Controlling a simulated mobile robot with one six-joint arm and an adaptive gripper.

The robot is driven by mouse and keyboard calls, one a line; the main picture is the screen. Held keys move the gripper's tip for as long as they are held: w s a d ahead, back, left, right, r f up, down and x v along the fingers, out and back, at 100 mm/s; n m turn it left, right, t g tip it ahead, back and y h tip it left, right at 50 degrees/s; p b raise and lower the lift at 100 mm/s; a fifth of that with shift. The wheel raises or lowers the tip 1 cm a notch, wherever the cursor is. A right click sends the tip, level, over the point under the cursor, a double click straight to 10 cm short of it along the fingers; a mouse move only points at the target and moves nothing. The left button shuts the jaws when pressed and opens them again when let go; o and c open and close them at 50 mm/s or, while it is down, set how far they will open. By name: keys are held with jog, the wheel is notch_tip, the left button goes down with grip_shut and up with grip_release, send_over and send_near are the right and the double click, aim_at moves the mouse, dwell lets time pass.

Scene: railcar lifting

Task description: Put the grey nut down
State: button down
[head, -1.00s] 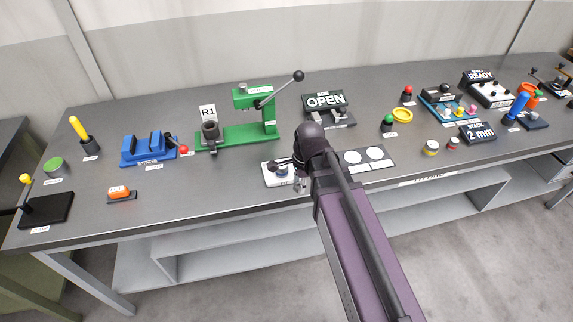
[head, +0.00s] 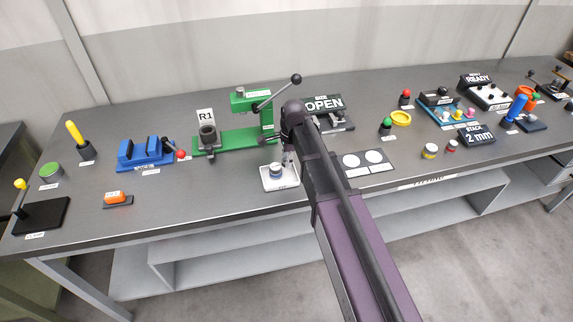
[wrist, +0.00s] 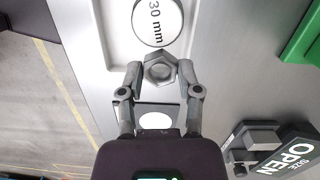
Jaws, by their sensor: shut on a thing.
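The grey nut (wrist: 160,69) is a hexagonal metal nut with a hole through it, seen between the two fingertips in the wrist view. My gripper (wrist: 160,72) is shut on it from two sides. In the head view my gripper (head: 288,156) is at the back right of a small white tray (head: 268,184); the nut cannot be made out there. A round "30 mm" piece (wrist: 155,18) sits in the tray, just beyond the nut in the wrist view. A plate (head: 350,171) with two white circles lies to the right of the tray.
The green press (head: 240,140) with its lever stands behind and left of my gripper. The "OPEN" sign and gauge (head: 325,103) stand behind right. A blue vise (head: 146,152) is further left. The bench front edge is close before the tray.

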aim_at(286, 170)
jog(key=shift+w+a, duration=0.1)
jog(key=shift+w, duration=0.2)
jog(key=shift+w+a+f+b, duration=0.1)
jog(key=shift+w+f+b, duration=0.25)
jog(key=shift+f+b, duration=0.25)
notch_tip(286, 170, down, 2)
jog(key=shift+b, duration=1)
jog(key=shift+s, duration=0.35)
jog(key=shift+w+f+b, duration=0.15)
jog(key=shift+f+b, duration=0.1)
jog(key=shift+b, duration=0.05)
jog(key=shift+c, duration=2)
grip_release()
jog(key=shift+o, duration=0.6)
jog(key=shift+w, duration=0.1)
